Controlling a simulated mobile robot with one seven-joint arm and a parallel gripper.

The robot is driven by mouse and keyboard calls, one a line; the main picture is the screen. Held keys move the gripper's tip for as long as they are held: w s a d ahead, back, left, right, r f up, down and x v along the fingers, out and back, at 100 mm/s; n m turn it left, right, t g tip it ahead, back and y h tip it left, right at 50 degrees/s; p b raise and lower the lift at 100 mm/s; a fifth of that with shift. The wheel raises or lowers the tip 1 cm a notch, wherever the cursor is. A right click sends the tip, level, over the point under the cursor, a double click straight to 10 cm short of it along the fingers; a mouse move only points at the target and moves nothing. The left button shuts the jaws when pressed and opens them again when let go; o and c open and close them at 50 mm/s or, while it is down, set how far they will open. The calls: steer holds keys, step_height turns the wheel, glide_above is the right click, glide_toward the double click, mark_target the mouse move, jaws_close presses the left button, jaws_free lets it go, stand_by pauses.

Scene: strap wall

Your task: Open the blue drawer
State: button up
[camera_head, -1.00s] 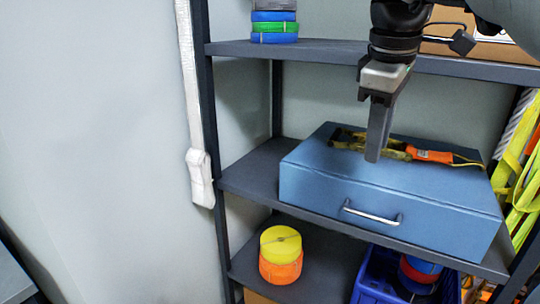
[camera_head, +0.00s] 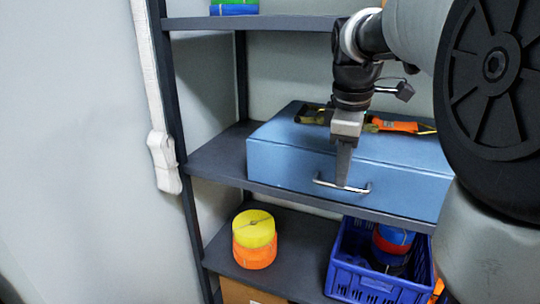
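The blue drawer (camera_head: 275,166) is a wide blue box on the middle shelf, with its front face toward me. A thin silver bar handle (camera_head: 326,183) sits low on that face. My gripper (camera_head: 342,182) points down in front of the face, with its fingertips at the middle of the handle. I cannot tell whether the fingers are around the handle or only in front of it. The fingers are seen edge-on, so their gap is hidden. No gap shows between the drawer and its surroundings that marks it as pulled out.
Ratchet straps with an orange handle (camera_head: 392,126) lie on top of the drawer. Below, yellow and orange strap rolls (camera_head: 254,240) and a blue crate (camera_head: 345,277) stand on the lower shelf. A dark shelf post (camera_head: 178,130) and a white strap (camera_head: 160,160) are at left.

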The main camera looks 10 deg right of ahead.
steer(key=shift+w+d+f, duration=0.1)
steer(key=shift+f, duration=0.55)
steer(key=shift+w+d+f, duration=0.1)
steer(key=shift+f, duration=0.55)
jaws_close()
steer(key=shift+s+a, duration=0.1)
steer(key=shift+a, duration=0.05)
